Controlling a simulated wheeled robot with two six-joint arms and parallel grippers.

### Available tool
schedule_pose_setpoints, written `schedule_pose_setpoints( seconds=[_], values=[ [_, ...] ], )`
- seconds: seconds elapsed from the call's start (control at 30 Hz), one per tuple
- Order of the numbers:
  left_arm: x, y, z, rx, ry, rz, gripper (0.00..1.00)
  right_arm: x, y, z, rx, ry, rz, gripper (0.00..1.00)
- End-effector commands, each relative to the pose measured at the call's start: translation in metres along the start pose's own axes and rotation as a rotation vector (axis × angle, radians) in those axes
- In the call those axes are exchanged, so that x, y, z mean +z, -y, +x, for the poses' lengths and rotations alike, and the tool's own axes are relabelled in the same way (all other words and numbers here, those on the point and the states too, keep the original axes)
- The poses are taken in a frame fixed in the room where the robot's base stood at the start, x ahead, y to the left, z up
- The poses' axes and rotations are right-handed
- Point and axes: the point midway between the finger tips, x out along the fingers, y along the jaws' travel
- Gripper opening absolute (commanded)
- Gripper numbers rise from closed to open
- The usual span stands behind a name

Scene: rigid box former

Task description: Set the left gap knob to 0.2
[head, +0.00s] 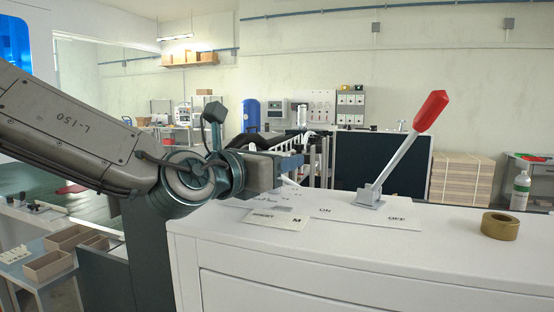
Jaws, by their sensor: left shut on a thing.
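My left arm comes in from the left, and its gripper (296,160) points away from me above the back edge of the white cabinet. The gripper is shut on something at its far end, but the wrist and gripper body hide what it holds. I cannot make out the left gap knob, its scale or its setting in this view. My right gripper is not in view.
The white cabinet top (400,255) bears a red-handled lever (428,112), tilted right, by ON and OFF labels.

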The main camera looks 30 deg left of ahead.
Motion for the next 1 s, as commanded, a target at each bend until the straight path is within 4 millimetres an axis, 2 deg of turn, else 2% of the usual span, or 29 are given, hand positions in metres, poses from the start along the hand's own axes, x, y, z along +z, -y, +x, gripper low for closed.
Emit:
schedule_pose_setpoints(
  seconds=[0.03,0.07,0.17,0.57,1.0],
  values=[
    [-0.001,0.0,0.0,-0.001,-0.001,0.001,0.27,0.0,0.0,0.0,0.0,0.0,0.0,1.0],
    [-0.001,0.0,0.0,-0.001,-0.002,0.002,0.54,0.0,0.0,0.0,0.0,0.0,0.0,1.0],
    [-0.001,0.0,0.0,-0.001,-0.002,0.001,0.71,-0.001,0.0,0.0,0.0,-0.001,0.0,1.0],
    [-0.001,0.0,-0.005,0.0,-0.001,0.0,0.71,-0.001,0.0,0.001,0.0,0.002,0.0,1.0],
    [-0.003,0.001,-0.058,-0.003,0.003,-0.002,0.71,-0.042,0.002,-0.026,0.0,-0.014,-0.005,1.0]
  ],
)
